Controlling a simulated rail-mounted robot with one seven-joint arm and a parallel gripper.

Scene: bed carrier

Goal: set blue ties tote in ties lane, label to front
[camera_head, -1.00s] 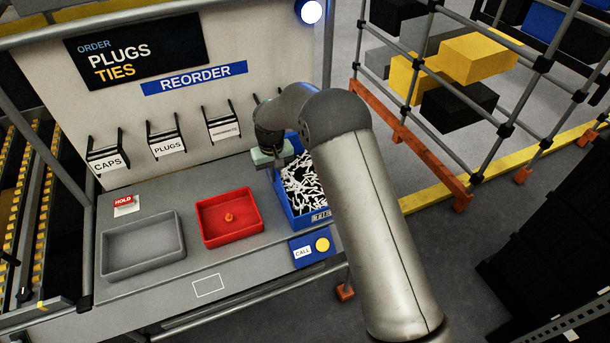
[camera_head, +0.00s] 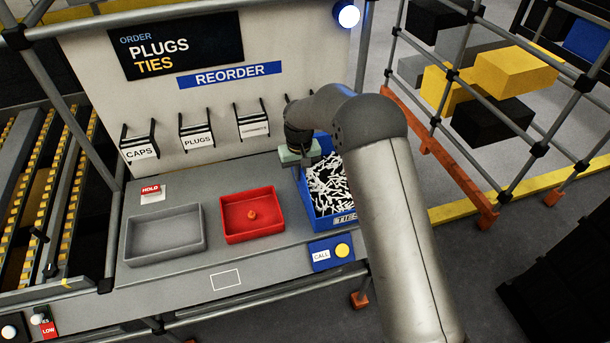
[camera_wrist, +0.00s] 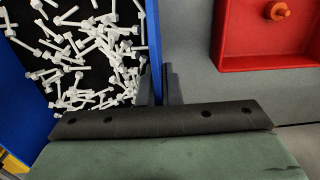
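The blue ties tote (camera_head: 308,207) stands on the bench right of the red tray, full of white ties. Its TIES label faces the bench's front edge; my arm hides its right side. My gripper (camera_head: 305,162) is at the tote's left wall toward the back, pointing down. In the wrist view, the fingers (camera_wrist: 158,88) straddle the tote's blue wall (camera_wrist: 153,35), one inside and one outside, and look closed on it. Small signs read CAPS (camera_head: 140,153), PLUGS (camera_head: 198,140) and a third, blurred word (camera_head: 254,131). I cannot make out a ties lane.
A red tray (camera_head: 225,236) with a small orange piece and an empty grey tray (camera_head: 127,252) sit left of the tote. A blue CALL box (camera_head: 322,264) with a yellow button is in front. A roller rack (camera_head: 60,200) stands left, a pipe rack (camera_head: 440,120) right.

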